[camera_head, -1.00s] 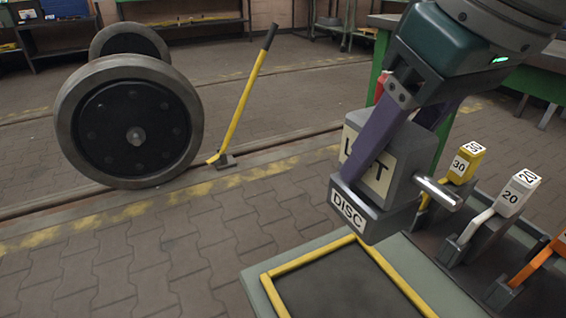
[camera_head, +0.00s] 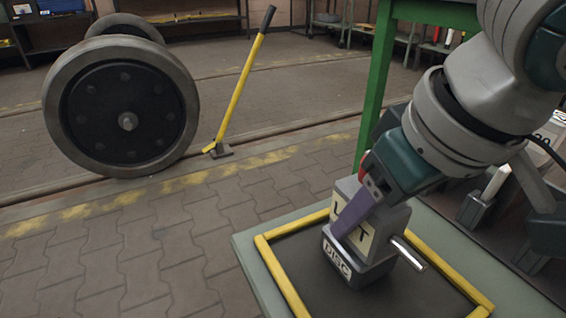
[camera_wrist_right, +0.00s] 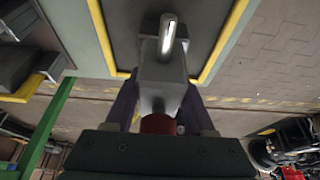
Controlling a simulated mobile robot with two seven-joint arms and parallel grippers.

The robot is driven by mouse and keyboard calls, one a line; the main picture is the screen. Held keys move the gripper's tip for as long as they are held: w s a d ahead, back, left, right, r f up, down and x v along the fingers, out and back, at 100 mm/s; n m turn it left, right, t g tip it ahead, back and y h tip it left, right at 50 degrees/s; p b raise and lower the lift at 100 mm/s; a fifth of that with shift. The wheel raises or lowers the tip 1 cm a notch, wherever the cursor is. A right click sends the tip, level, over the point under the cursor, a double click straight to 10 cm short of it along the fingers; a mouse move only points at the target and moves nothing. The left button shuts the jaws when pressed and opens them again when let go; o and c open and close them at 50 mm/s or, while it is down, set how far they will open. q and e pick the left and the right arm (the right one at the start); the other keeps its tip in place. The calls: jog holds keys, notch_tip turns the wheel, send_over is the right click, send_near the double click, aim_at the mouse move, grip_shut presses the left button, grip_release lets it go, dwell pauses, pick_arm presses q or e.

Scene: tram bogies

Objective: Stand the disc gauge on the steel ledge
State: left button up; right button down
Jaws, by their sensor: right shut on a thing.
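The disc gauge (camera_head: 366,262) is a grey block with a DISC label, a pale lettered plate and a steel pin sticking out to the right. My right gripper (camera_head: 352,214) is shut on its upper part, with purple fingers on either side; one finger partly covers the lettering. The gauge is over a dark mat inside a yellow border; I cannot tell whether it touches the mat. In the right wrist view the gauge (camera_wrist_right: 160,72) sits between the fingers (camera_wrist_right: 160,102). I cannot identify the steel ledge with certainty. My left gripper is out of view.
The dark mat (camera_head: 425,293) has a raised yellow border (camera_head: 283,282) on a pale green bench top (camera_head: 247,252). A green post (camera_head: 375,85) stands behind. Grey holders (camera_head: 474,208) are at right, partly behind my arm. A wheelset (camera_head: 85,105) and yellow lever (camera_head: 240,85) stand on the floor.

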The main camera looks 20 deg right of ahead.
jog(key=shift+f, duration=0.4)
jog(key=shift+r, duration=0.15)
jog(key=c, duration=0.6)
grip_release()
jog(key=shift+f, duration=0.2)
jog(key=o, duration=0.4)
jog(key=shift+c, duration=0.2)
jog(key=shift+r, duration=0.1)
